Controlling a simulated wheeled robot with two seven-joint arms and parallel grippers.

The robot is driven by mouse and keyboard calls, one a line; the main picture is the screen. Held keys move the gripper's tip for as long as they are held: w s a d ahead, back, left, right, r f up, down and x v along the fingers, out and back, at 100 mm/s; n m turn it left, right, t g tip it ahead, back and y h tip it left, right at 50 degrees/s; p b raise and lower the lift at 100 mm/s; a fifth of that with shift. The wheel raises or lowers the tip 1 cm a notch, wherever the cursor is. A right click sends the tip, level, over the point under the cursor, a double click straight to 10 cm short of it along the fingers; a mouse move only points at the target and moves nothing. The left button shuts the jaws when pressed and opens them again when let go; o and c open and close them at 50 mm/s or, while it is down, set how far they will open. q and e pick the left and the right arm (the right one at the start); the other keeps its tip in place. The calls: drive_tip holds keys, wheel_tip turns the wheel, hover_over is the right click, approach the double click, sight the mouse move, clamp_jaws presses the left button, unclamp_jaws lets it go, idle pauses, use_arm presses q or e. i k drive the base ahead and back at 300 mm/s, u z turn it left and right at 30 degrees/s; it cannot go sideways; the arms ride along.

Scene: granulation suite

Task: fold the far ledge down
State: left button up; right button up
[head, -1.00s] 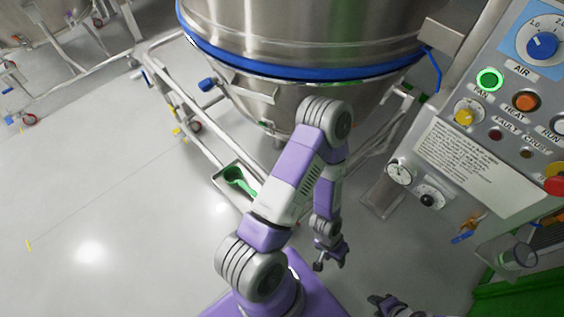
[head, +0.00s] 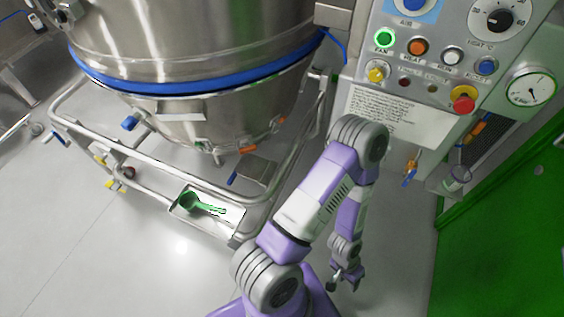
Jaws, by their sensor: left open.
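I cannot tell for sure which part is the far ledge. A light tray-like ledge (head: 218,224) on the vessel's frame holds a green scoop (head: 203,207); it is low, left of my arm. Behind it, a flat grey plate (head: 258,170) shows under the vessel, in front of the panel side. Whether it is hinged, up or down does not show. My left gripper (head: 346,281) hangs over the floor to the right of both, open and empty, touching nothing. My right gripper is out of view.
A large steel vessel (head: 190,50) with a blue band stands on a tubular frame (head: 110,158). The control panel (head: 440,50) has buttons and a red knob (head: 463,99). A green surface (head: 500,235) fills the right side. Grey floor is clear at lower left.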

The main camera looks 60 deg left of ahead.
sight(251, 167)
drive_tip(key=z, duration=0.9)
drive_tip(key=k, duration=2.9)
drive_tip(key=u, duration=1.65)
